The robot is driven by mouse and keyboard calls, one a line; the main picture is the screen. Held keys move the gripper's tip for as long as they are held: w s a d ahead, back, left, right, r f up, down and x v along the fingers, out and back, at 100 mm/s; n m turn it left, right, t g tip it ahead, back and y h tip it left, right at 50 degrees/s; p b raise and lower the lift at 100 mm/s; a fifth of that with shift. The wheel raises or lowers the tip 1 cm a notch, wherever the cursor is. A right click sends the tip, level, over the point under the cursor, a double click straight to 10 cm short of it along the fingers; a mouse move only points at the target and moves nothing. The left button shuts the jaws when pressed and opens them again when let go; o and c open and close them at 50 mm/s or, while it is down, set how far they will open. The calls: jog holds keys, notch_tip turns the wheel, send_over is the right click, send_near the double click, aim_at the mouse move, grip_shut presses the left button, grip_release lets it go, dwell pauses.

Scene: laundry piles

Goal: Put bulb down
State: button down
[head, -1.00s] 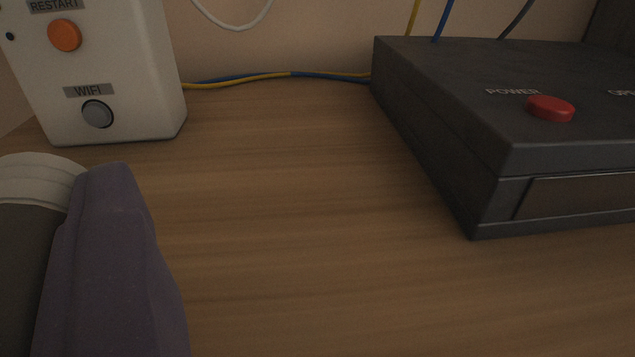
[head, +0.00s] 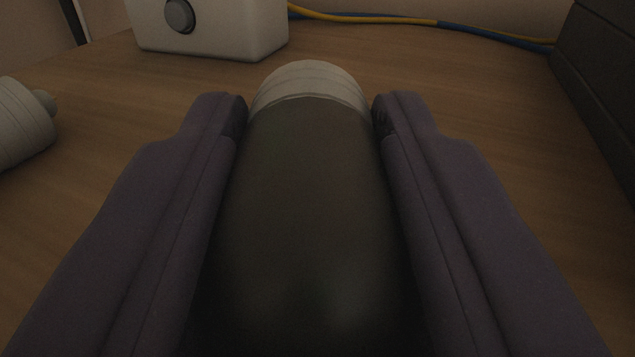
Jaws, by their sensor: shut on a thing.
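A bulb (head: 308,200) with a dark grey body and a pale ribbed screw end fills the middle of the head view. My gripper (head: 310,115) has a purple finger on each side of it and is shut on it. The pale end points away from me, toward the back of the wooden table (head: 110,125). The near part of the bulb runs out of the bottom of the view. Whether the bulb touches the table cannot be told.
A white box (head: 215,25) with a grey knob stands behind the gripper. A pale ribbed cylindrical thing (head: 20,125) lies at the left edge. A dark box (head: 600,90) stands at the right. Yellow and blue cables (head: 430,24) run along the back.

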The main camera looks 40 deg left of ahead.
jog(key=shift+s+f, duration=0.25)
jog(key=shift+f, duration=0.3)
jog(key=c, duration=0.8)
grip_release()
jog(key=shift+s+f, duration=0.1)
jog(key=shift+f, duration=0.05)
jog(key=shift+o, duration=0.2)
jog(key=shift+r, duration=0.4)
jog(key=p+v, duration=0.4)
jog(key=v, duration=0.7)
jog(key=shift+d+r, duration=0.3)
jog(key=shift+d, duration=0.05)
jog(key=shift+s, duration=0.1)
